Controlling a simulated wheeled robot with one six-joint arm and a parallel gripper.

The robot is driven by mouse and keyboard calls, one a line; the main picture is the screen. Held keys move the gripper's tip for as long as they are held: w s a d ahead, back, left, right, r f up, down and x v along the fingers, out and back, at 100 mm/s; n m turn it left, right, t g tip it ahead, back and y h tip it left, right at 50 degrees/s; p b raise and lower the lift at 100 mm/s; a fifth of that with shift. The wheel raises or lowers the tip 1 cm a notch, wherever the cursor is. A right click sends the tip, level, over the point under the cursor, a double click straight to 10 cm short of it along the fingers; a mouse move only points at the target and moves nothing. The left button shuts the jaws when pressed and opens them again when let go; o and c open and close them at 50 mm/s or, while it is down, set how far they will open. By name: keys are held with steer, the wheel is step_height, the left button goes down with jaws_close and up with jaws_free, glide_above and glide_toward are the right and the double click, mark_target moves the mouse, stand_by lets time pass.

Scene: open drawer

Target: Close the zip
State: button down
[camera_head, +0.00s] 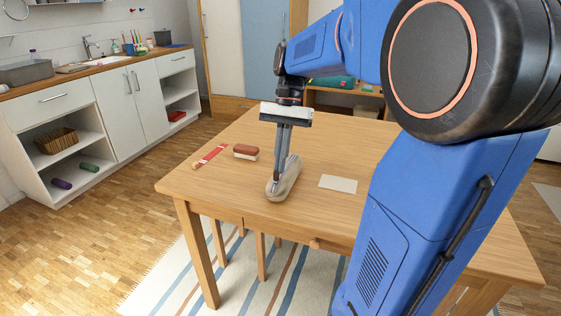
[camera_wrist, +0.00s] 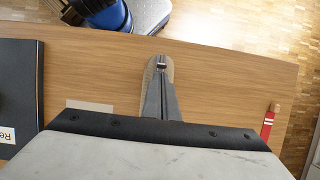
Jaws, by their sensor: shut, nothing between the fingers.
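A grey-beige, long, rounded pouch (camera_head: 291,182) lies on the wooden table near its front edge; its zip is too small to make out in the head view. My gripper (camera_head: 277,180) points down over the pouch, its two long fingers together and nothing seen held between them. In the wrist view, the fingertips (camera_wrist: 160,66) are over the pouch (camera_wrist: 148,78), whose rounded end shows beyond them. The fingers hide the middle of the pouch, and I cannot tell whether they touch it.
On the table (camera_head: 230,185), a red-brown block with a pale base (camera_head: 246,152) and a red-and-white strip (camera_head: 209,157) lie left of the pouch. A pale card (camera_head: 338,184) lies right. A drawer knob (camera_head: 314,243) is on the table's front. A dark labelled object (camera_wrist: 20,90) shows in the wrist view.

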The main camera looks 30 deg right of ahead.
steer(key=d, duration=0.1)
steer(key=w+d, duration=0.2)
steer(key=shift+w+d+r, duration=0.1)
steer(key=shift+w+r, duration=0.15)
steer(key=shift+r, duration=0.05)
steer(key=v, duration=0.9)
steer(key=shift+r, duration=0.2)
steer(key=shift+s, duration=0.2)
